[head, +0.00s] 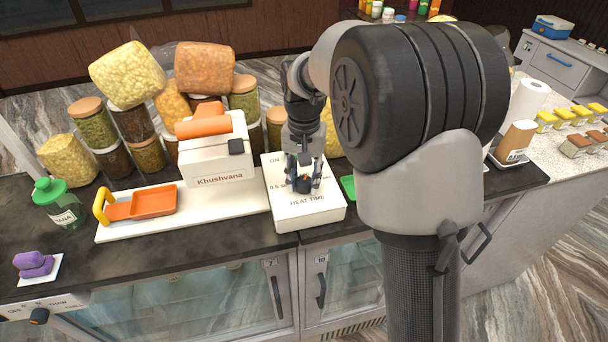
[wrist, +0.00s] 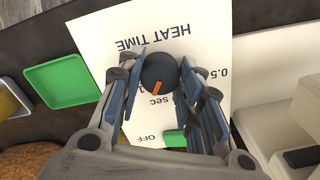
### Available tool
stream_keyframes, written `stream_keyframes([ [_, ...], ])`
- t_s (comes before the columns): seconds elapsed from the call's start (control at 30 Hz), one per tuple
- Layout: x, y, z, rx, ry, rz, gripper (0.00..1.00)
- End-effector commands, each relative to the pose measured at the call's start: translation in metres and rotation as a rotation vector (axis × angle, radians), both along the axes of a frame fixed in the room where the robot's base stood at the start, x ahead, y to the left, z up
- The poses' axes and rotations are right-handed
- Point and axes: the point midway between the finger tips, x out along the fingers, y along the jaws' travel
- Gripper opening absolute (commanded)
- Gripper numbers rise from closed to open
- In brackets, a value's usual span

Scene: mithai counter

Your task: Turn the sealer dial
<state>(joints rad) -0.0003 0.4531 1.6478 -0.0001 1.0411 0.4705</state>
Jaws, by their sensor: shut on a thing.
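The sealer's control box (head: 309,214) is white, with "HEAT TIME" and "0.5" printed on its top, and sits on the dark counter. In the wrist view its white panel (wrist: 189,25) also shows "sec" and "OFF".
A green tray (wrist: 62,82) lies beside the box. Jars and filled bags (head: 127,73) crowd behind. A green switch (wrist: 175,138) is near the fingers.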

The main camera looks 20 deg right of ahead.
Motion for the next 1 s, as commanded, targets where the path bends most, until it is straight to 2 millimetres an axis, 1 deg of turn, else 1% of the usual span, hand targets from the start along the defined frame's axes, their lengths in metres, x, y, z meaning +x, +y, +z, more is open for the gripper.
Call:
stream_keyframes([
  [0.2, 0.0004, 0.0, 0.0016, 0.001, -0.001, 0.201, 0.09],
  [0.5, 0.0004, 0.0, 0.0011, 0.0, -0.001, 0.434, 0.09],
  [0.73, 0.0007, 0.0, 0.0009, 0.0, -0.002, 0.544, 0.09],
  [1.0, 0.0009, 0.0, 0.0007, 0.0, -0.003, 0.597, 0.09],
])
